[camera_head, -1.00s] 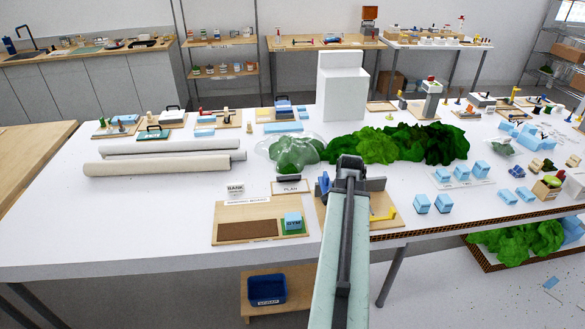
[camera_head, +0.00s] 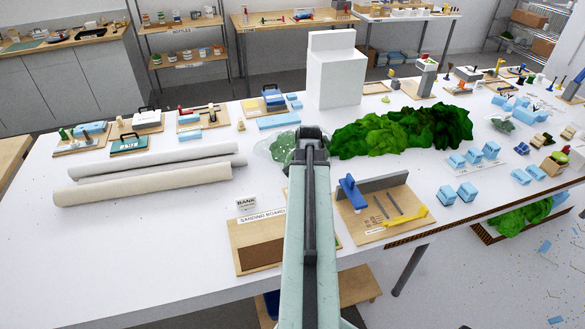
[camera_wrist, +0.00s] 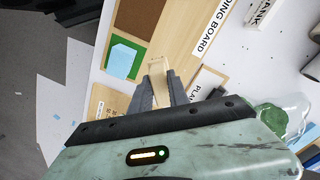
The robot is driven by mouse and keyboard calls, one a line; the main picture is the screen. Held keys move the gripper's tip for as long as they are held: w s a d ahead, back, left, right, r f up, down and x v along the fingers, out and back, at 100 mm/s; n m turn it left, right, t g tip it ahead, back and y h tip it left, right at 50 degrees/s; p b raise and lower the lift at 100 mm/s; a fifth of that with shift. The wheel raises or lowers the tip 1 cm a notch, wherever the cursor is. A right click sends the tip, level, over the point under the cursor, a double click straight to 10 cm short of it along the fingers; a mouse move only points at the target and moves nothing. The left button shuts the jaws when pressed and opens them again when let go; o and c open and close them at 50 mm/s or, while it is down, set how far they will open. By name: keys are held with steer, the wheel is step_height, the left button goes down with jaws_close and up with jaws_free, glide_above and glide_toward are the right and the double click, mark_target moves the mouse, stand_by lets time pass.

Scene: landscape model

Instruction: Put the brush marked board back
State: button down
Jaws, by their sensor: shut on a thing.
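In the wrist view my gripper (camera_wrist: 160,86) is shut on a small pale wooden piece (camera_wrist: 157,68). No lettering shows on it, so I cannot tell whether it is the brush marked board. The gripper is over the sanding board (camera_wrist: 180,45), near a light-blue block (camera_wrist: 121,59) on a green pad. The sanding board (camera_head: 237,233) also shows in the head view, where my arm covers its right part and my gripper is hidden. Right of it lies a tool board (camera_head: 349,224) with a blue tool (camera_head: 351,192) and a yellow tool (camera_head: 405,218).
A BANK sign (camera_head: 246,204) stands behind the sanding board. Green foliage (camera_head: 385,134) and a white block model (camera_head: 335,75) are farther back. Pale rolls (camera_head: 145,185) lie at left. Blue blocks (camera_head: 467,191) stand at right. The white table's left front is clear.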

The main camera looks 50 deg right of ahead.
steer(key=shift+w+r, duration=0.15)
steer(key=shift+w, duration=0.35)
steer(key=s+d+r+n+p, duration=0.1)
steer(key=d+r+n+p, duration=0.3)
steer(key=n, duration=0.6)
steer(key=shift+d+r+p, duration=0.35)
steer(key=shift+p, duration=0.05)
steer(key=shift+s, duration=0.1)
step_height(320, 180, down, 14)
steer(key=b, duration=1.3)
steer(key=shift+r+b, duration=0.2)
steer(key=shift+b, duration=0.1)
steer(key=shift+f, duration=0.25)
steer(key=c, duration=1.2)
jaws_free()
